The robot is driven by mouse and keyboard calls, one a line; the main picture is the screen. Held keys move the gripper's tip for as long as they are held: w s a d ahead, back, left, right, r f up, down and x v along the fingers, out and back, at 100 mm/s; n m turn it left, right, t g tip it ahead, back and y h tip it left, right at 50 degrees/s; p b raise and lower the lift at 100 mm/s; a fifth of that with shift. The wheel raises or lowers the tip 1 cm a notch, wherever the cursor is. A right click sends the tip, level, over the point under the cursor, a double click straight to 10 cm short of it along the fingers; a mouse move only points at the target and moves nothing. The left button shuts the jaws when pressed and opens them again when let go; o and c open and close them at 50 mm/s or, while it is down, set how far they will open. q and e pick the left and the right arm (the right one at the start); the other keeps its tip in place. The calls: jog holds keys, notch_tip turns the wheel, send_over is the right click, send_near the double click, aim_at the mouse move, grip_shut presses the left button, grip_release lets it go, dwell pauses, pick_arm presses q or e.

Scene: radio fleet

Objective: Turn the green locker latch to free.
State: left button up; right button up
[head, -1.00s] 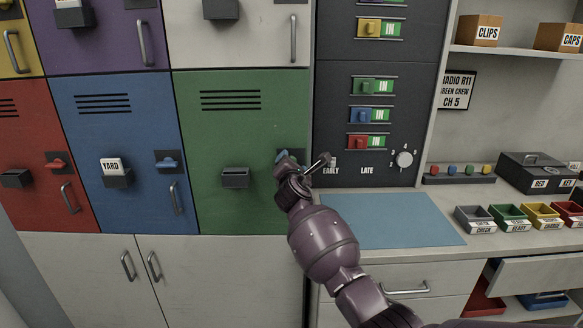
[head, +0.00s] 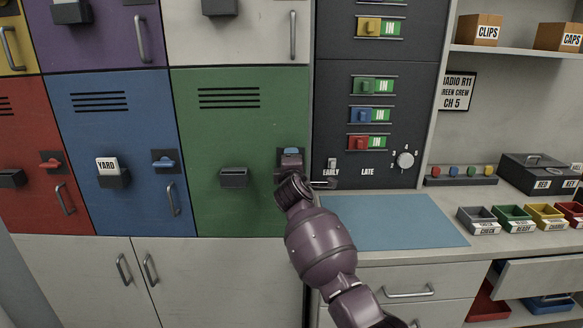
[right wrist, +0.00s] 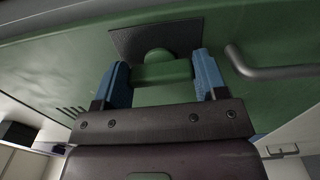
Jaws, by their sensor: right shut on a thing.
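The green locker (head: 235,128) is in the middle of the head view, with a black pocket (head: 233,177) on its door. Its dark latch plate (head: 282,162) is at the door's right edge, and my right gripper (head: 291,152) is in front of it and hides the latch. In the right wrist view the green latch (right wrist: 162,73) sits between the two blue fingertips of my right gripper (right wrist: 163,80), which is shut on it. The dark plate (right wrist: 132,42) is behind it. I cannot tell the latch's exact angle on the door. My left gripper is not in view.
The blue locker (head: 115,210) with a YARD card and its own blue latch (head: 164,162) stands to the left. A dark slider panel with a knob (head: 405,160) is close on the right. A blue mat (head: 390,222) lies clear on the counter. The door's handle (right wrist: 270,70) is beside the gripper.

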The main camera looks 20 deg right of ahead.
jog(key=shift+m, duration=0.3)
jog(key=o, duration=0.9)
jog(key=shift+o, duration=0.2)
jog(key=shift+s, duration=0.1)
jog(key=v, duration=1)
jog(key=shift+s+p, duration=0.3)
jog(key=shift+p, duration=0.1)
